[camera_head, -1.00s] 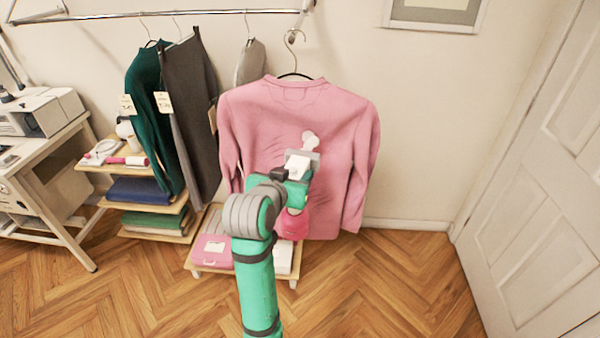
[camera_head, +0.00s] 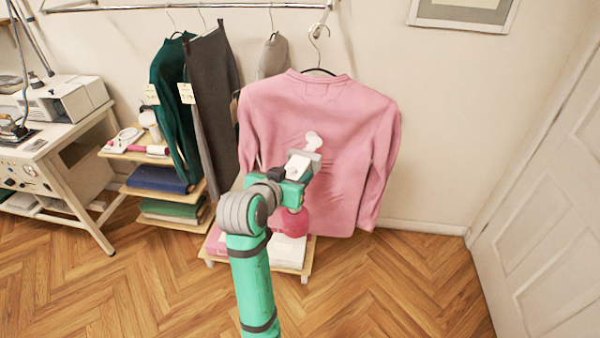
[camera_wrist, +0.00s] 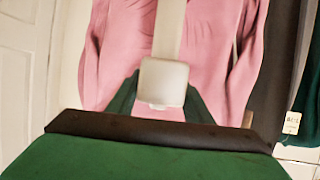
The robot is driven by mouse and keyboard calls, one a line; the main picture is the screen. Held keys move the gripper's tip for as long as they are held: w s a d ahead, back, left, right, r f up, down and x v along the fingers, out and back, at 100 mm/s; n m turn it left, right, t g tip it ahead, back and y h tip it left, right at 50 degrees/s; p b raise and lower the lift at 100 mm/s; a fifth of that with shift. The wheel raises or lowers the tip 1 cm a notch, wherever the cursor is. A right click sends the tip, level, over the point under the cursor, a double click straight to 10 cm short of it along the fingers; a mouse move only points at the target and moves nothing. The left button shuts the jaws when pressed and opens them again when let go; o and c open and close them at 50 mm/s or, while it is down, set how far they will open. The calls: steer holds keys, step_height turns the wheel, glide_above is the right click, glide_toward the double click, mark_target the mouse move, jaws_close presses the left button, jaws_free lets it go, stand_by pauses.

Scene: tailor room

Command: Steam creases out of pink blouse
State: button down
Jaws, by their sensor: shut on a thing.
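The pink blouse (camera_head: 345,115) hangs by a black hanger from the rail, with faint creases showing across its middle. My gripper (camera_head: 303,166) is in front of the blouse and shut on a steamer (camera_head: 312,139). The gripper hides part of the blouse's lower left.
A green garment (camera_head: 176,110) and dark grey trousers (camera_head: 211,100) hang left of the blouse. A low shelf (camera_head: 293,268) with boxes stands under the blouse. A shelf unit (camera_head: 140,190) and sewing table (camera_head: 80,165) are left; a door (camera_head: 545,190) is right. The front floor is clear.

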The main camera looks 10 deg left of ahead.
steer(key=shift+w+a+f, duration=0.1)
steer(key=shift+a+f, duration=0.1)
steer(key=shift+a, duration=0.45)
steer(key=shift+a+f, duration=0.2)
steer(key=shift+a, duration=0.45)
steer(key=shift+a+f, duration=0.25)
steer(key=shift+a, duration=0.3)
steer(key=shift+a+f, duration=0.25)
steer(key=shift+a, duration=0.3)
stand_by(0.9)
stand_by(0.8)
steer(key=shift+d+f, duration=0.55)
steer(key=shift+d, duration=0.2)
steer(key=shift+d+f, duration=0.55)
steer(key=shift+d, duration=0.2)
steer(key=shift+d+f, duration=0.55)
steer(key=shift+f, duration=0.1)
steer(key=d+f, duration=0.4)
steer(key=d, duration=0.1)
steer(key=shift+d, duration=0.3)
